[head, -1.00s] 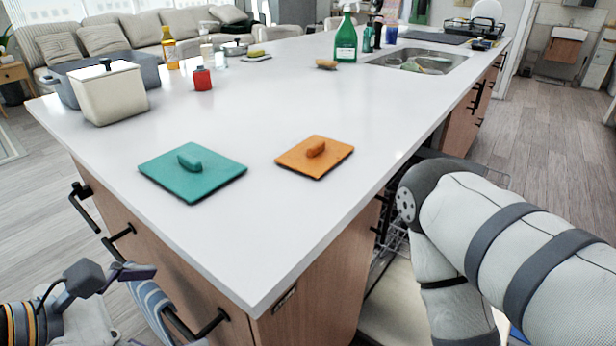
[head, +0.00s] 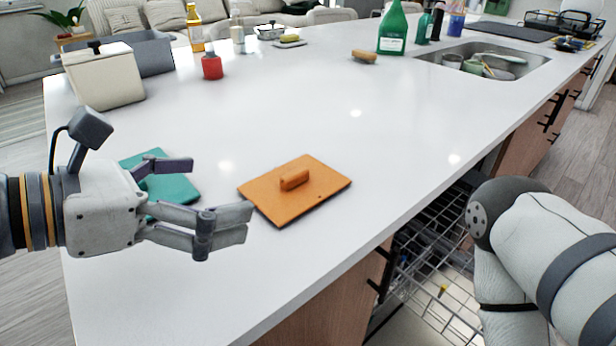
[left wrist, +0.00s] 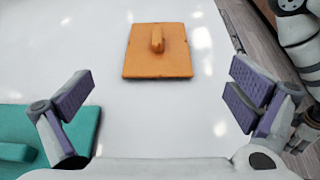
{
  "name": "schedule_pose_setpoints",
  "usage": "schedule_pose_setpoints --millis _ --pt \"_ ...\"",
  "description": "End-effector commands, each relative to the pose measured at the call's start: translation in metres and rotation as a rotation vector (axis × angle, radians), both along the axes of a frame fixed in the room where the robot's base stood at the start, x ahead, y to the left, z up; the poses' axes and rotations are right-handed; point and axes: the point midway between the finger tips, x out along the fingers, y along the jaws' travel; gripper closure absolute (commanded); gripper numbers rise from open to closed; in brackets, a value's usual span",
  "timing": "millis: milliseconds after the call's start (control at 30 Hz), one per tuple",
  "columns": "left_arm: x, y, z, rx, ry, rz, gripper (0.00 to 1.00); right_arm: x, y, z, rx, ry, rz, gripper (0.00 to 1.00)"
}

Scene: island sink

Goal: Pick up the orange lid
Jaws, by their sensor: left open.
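The orange lid (head: 318,188), a flat square with a raised handle (head: 295,179) on top, lies on the white countertop. In the left wrist view the orange lid (left wrist: 158,62) is beyond my fingertips, roughly centred between them. My left gripper (head: 218,200) is open and empty, to the left of the orange lid in the head view and apart from it. In the left wrist view its two fingers (left wrist: 160,98) are spread wide. My right arm is at the lower right of the head view, but its gripper is out of the picture.
A teal lid (head: 172,187) lies partly hidden behind my left gripper. A cream canister (head: 103,78), red bottle (head: 212,66) and green bottle (head: 392,30) stand farther back. The sink (head: 485,60) is at the back right. An open dishwasher rack (head: 440,250) is below the counter edge.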

Motion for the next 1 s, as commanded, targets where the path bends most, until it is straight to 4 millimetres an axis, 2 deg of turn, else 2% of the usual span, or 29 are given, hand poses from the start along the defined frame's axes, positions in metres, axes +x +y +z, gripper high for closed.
schedule_pose_setpoints --millis 33,167,367,600,867,1000 --pt "0.006 -0.006 -0.027 0.002 0.032 -0.003 0.00 -0.021 0.000 -0.022 0.000 0.071 0.002 0.60" --pt "0.021 -0.028 -0.036 0.003 0.029 -0.006 0.00 -0.039 0.000 -0.042 0.000 0.128 0.003 0.60" --pt "0.037 -0.045 -0.034 0.002 0.015 -0.002 0.00 -0.042 -0.001 -0.047 -0.002 0.138 0.005 0.60" --pt "0.064 -0.076 -0.043 0.002 0.015 -0.002 0.00 -0.049 -0.001 -0.056 -0.001 0.160 0.006 0.60" --pt "0.067 -0.079 -0.041 0.001 0.009 0.000 0.00 -0.049 -0.001 -0.056 -0.001 0.159 0.007 0.60" --pt "0.067 -0.079 -0.041 0.001 0.010 0.000 0.32 -0.049 -0.001 -0.056 -0.001 0.159 0.007 0.60"
